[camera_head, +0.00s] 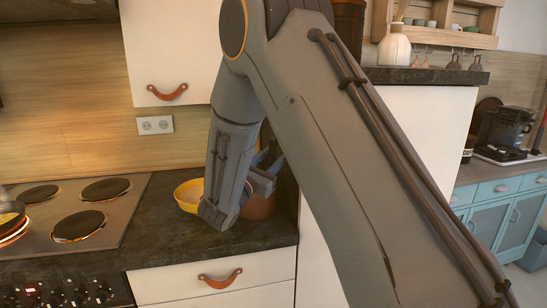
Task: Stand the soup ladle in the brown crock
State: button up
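A brown rounded vessel (259,208), which looks like the crock, stands on the dark counter near its right end. My wrist and gripper cover most of it, so its rim and inside are hidden. My gripper (265,178) is low over the counter at the vessel, largely behind my own forearm. Its fingers are too small and covered to tell whether they are open or shut. I cannot make out the soup ladle.
A yellow bowl (186,197) sits just left of my wrist. The hob (72,212) with a pan (10,218) at its edge is farther left. A white panel (418,130) rises right of the counter. Bare counter (150,240) lies in front of the bowl.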

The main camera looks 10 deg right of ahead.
jog(key=b+v, duration=0.2)
jog(key=v, duration=0.6)
dwell(0.5)
notch_tip(320, 180, up, 3)
jog(key=shift+f+p, duration=0.1)
jog(key=shift+p, duration=0.9)
